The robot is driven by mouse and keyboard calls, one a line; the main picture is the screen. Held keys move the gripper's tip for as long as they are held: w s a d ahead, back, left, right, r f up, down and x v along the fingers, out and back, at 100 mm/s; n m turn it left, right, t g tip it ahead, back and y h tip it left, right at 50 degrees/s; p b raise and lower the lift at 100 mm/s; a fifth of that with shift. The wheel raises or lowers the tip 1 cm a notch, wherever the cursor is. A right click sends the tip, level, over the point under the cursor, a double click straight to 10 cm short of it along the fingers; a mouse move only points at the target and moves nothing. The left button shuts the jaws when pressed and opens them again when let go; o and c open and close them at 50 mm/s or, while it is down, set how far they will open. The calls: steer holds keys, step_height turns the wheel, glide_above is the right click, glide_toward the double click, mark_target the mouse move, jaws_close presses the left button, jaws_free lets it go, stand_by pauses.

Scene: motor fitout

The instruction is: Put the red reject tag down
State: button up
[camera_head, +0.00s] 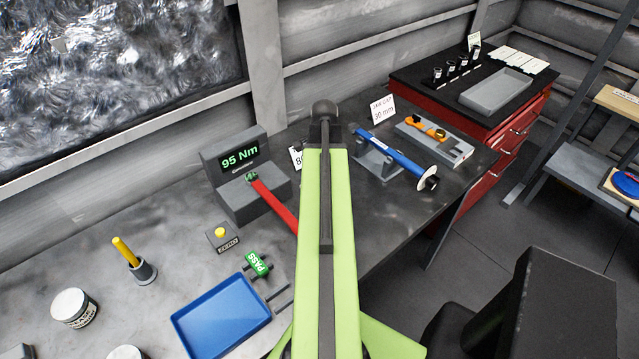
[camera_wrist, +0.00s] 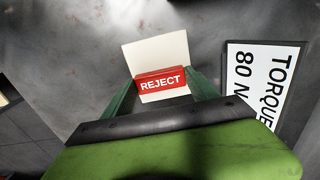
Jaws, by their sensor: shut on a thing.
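The red reject tag (camera_wrist: 160,83) is a small red block with white REJECT lettering, seen in the wrist view. It sits between the green fingers of my gripper (camera_wrist: 163,92), which is shut on it. A pale cream square (camera_wrist: 156,52) shows above and below the red block; I cannot tell if it is part of the tag or a surface under it. The grey bench top (camera_wrist: 75,55) lies behind. The gap between tag and bench cannot be judged. In the head view my arm hides the tag and the gripper tips.
A torque sign (camera_wrist: 262,80) stands close right of the tag. In the head view, a 95 Nm tester (camera_head: 240,170) with a red-handled tool (camera_head: 275,205), a green PASS tag (camera_head: 257,262), a blue tray (camera_head: 220,318) and a blue tool on a stand (camera_head: 395,150) flank my arm.

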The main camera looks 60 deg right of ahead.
steer(key=shift+f, duration=0.75)
steer(key=shift+a+r, duration=0.15)
steer(key=shift+r, duration=0.15)
steer(key=shift+w+f, duration=0.1)
steer(key=shift+f, duration=0.2)
steer(key=o, duration=1.3)
steer(key=shift+r, duration=0.1)
steer(key=shift+r, duration=0.1)
step_height(320, 180, up, 12)
steer(key=p, duration=1.2)
steer(key=shift+r, duration=0.15)
